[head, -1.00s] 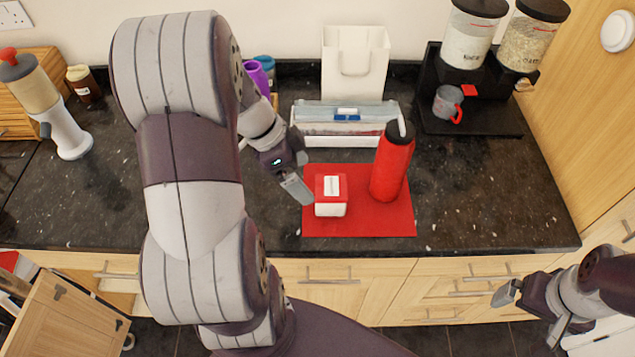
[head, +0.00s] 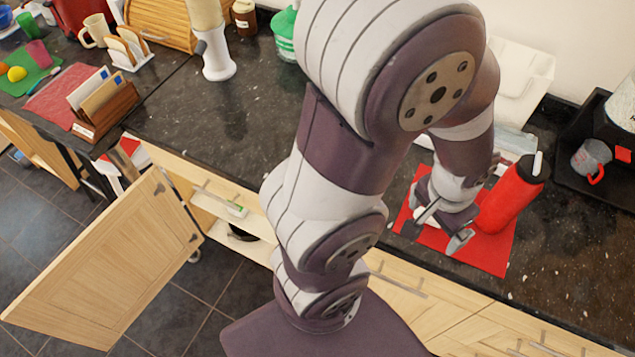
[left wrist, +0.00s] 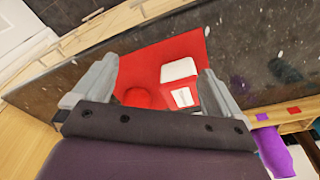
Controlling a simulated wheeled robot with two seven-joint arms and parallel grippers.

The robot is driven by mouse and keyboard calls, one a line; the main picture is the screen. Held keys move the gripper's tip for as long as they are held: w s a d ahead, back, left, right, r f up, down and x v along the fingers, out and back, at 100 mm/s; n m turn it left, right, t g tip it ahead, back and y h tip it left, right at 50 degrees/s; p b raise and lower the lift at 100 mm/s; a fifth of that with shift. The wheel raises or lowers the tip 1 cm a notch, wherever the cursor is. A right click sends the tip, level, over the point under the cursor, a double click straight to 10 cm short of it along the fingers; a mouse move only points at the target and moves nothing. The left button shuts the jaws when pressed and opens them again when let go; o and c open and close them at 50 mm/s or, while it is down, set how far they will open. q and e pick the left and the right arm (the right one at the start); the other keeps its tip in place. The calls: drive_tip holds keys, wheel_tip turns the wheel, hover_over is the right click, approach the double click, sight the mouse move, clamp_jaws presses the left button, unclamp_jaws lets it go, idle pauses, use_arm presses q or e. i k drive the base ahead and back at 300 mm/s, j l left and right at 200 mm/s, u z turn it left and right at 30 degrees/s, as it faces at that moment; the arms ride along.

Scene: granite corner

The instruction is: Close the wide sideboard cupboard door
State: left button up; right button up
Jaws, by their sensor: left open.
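The wide cupboard door (head: 105,265) is pale wood and stands open at lower left in the head view, swung out over the floor. Beside its hinges the open cupboard (head: 228,215) shows shelf space with small items inside. My left gripper (head: 436,236) is over the red mat on the counter, far to the right of the door. It is open; in the left wrist view the fingers (left wrist: 158,78) are spread with a red and white box (left wrist: 181,88) between and beyond them. My left arm hides part of the cupboard front. My right gripper is out of view.
A red bottle (head: 508,195) stands on the red mat (head: 490,256) close to my left gripper. A letter rack (head: 105,112) and a white dispenser (head: 214,55) stand on the dark counter (head: 190,115). Dark tiled floor (head: 215,275) is clear beside the door.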

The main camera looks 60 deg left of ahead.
sight(97, 288)
drive_tip(key=k+j, duration=0.15)
drive_tip(key=k, duration=0.75)
drive_tip(key=k+j, duration=0.1)
drive_tip(key=k, duration=0.85)
drive_tip(key=k+j, duration=0.55)
drive_tip(key=k, duration=0.15)
drive_tip(key=k+j, duration=0.55)
drive_tip(key=k, duration=0.2)
drive_tip(key=j, duration=2.35)
drive_tip(key=k+j+u, duration=0.1)
drive_tip(key=j+u, duration=0.2)
drive_tip(key=j, duration=0.1)
